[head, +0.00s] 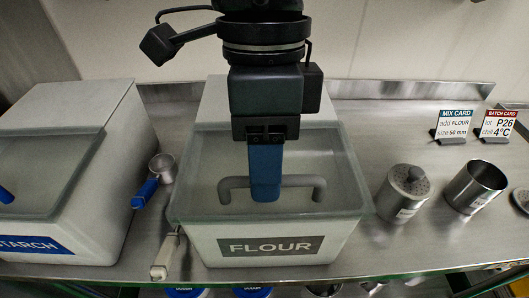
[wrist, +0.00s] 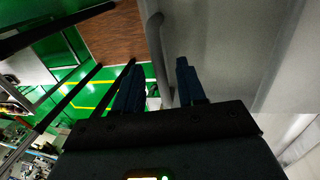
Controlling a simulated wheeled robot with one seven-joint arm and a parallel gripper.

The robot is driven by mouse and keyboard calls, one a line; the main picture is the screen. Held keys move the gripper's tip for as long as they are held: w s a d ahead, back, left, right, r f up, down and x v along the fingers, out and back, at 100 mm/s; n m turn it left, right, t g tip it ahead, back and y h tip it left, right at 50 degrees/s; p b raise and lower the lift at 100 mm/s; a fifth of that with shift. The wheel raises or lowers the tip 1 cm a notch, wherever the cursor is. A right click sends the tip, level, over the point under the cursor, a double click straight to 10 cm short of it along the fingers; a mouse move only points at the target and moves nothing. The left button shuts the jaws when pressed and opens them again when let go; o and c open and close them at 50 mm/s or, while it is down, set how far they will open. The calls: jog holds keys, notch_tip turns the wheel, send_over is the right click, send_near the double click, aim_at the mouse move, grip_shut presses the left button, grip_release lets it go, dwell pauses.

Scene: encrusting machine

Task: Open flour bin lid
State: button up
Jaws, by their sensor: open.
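The flour bin (head: 340,240) stands on the steel counter, a pale box with a FLOUR label on its front. Its greyish see-through lid (head: 325,150) lies shut on the sloped top. A grey bar handle (head: 305,182) runs across the lid near its front edge. My gripper (head: 265,195) points down at the middle of this handle, its blue fingers hiding part of the bar. In the wrist view the fingers of my gripper (wrist: 157,65) are apart, and the grey handle (wrist: 156,45) shows between them. Whether a finger touches the bar cannot be told.
A starch bin (head: 85,220) stands to the left, with a blue-handled scoop (head: 150,180) between the bins. A light-handled tool (head: 163,257) is at the flour bin's left side. A shaker (head: 403,190) and metal cup (head: 472,187) stand right, below two cards (head: 453,124).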

grip_shut()
dwell(0.3)
dwell(0.4)
